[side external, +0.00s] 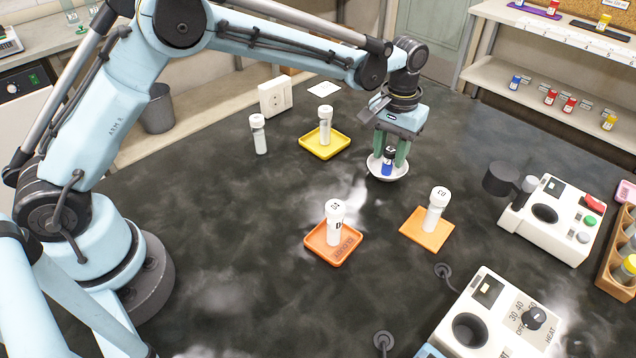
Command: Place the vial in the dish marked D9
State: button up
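White-capped bottles stand on a yellow tray (318,151), an orange tray (319,247) and a flat orange tile (420,236). Another bottle (258,134) stands on the bare bench. White instruments (553,222) (482,320) and a wooden rack (611,268) occupy the right. The bench's left middle is clear.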

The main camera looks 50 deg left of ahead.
aim_at(389, 150)
notch_tip(389, 150, up, 10)
jog(key=s+a+r+t, duration=0.3)
jog(key=s+a+r, duration=0.3)
jog(key=s+a, duration=0.25)
jog(key=s+a+f+m+t, duration=0.1)
jog(key=s+a+f+t, duration=0.1)
jog(key=s, duration=0.4)
jog(key=s+a+f+t, duration=0.2)
jog(key=s+f, duration=0.2)
jog(key=s, duration=0.2)
jog(key=shift+s+a+m, duration=0.25)
jog(key=shift+s+m, duration=0.05)
jog(key=shift+m, duration=0.1)
jog(key=shift+r, duration=0.1)
dwell(0.4)
